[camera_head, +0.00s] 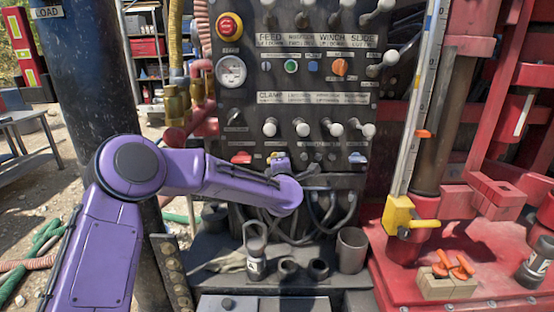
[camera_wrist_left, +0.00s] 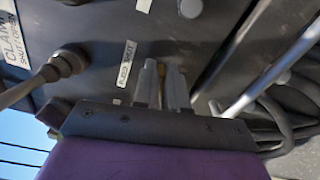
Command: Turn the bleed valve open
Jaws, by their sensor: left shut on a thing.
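My left arm, purple, comes in from the left in the head view and reaches the lower part of the dark control panel (camera_head: 310,105). My left gripper (camera_head: 278,161) is at the panel's lower edge, between a red handle (camera_head: 241,157) and a blue handle (camera_head: 357,158). In the left wrist view the two grey fingers (camera_wrist_left: 162,88) are close together on the bleed valve handle (camera_wrist_left: 160,86), a narrow yellowish strip between them. A white label (camera_wrist_left: 127,64) beside it seems to read "BLEED SHUT". The valve is mostly hidden by the fingers. My right gripper is not in view.
Levers with pale knobs (camera_head: 302,129) stand out above the gripper. Dark hoses (camera_head: 325,208) hang below. A gauge (camera_head: 231,71) and red stop button (camera_head: 229,26) are at upper left. A metal cup (camera_head: 352,250) stands on the ledge. Red machinery (camera_head: 490,110) fills the right.

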